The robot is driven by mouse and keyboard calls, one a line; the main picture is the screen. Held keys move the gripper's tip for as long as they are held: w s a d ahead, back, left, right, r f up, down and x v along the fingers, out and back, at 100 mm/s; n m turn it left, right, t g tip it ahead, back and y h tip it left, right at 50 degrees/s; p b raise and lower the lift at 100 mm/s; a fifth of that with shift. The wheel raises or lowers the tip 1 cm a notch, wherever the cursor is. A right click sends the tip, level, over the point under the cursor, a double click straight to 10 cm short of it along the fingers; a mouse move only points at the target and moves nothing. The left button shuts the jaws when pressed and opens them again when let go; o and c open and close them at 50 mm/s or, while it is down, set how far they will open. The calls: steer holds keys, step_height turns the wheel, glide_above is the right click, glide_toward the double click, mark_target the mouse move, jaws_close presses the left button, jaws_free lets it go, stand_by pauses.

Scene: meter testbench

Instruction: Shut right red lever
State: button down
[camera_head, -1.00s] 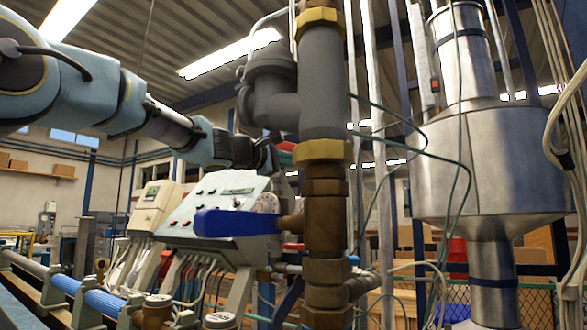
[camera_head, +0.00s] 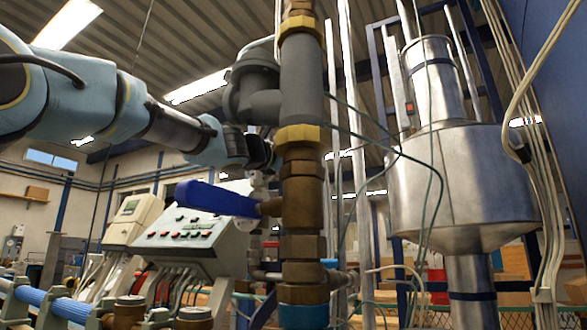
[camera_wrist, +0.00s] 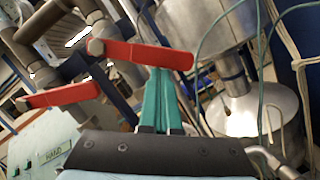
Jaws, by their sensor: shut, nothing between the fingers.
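In the wrist view the right red lever (camera_wrist: 138,53) runs from a bolt at its left to a free end at its right, tilted slightly down. A second red lever (camera_wrist: 62,96) lies lower left. My gripper (camera_wrist: 160,72) has its teal fingers shut together with nothing between them. The fingertips meet the right lever's lower edge near its free end; I cannot tell whether they touch it or lie behind it. In the head view my gripper (camera_head: 262,150) is partly hidden behind the brown pipe, and the red levers cannot be made out.
A brown and grey pipe (camera_head: 302,190) with a blue-handled valve (camera_head: 214,198) stands in front of my gripper. A control panel (camera_head: 190,235) is below the arm. A large metal vessel (camera_head: 460,185) and thin hanging cables (camera_head: 432,180) are at the right.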

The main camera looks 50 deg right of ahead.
steer(key=shift+s+r, duration=0.25)
stand_by(0.7)
